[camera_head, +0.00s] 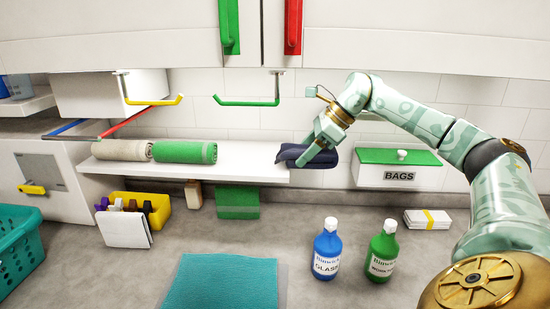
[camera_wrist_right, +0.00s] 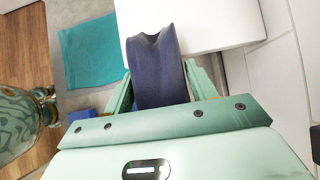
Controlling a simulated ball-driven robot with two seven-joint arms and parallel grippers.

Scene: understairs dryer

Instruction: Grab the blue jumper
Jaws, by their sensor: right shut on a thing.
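The blue jumper (camera_head: 298,154) is a dark navy folded bundle at the right end of the white shelf (camera_head: 240,167). My right gripper (camera_head: 309,158) is shut on it, reaching in from the right. In the right wrist view the jumper (camera_wrist_right: 160,70) sits between the two fingers of the right gripper (camera_wrist_right: 158,85), with the white shelf (camera_wrist_right: 215,25) beyond it. Whether the jumper still touches the shelf I cannot tell. My left gripper is not in view.
Rolled beige (camera_head: 121,149) and green (camera_head: 185,151) towels lie on the shelf's left part. A white BAGS box (camera_head: 398,176) with a green lid stands right of the jumper. Blue (camera_head: 327,250) and green (camera_head: 382,252) bottles stand on the counter below. Coloured hooks (camera_head: 250,102) hang above.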

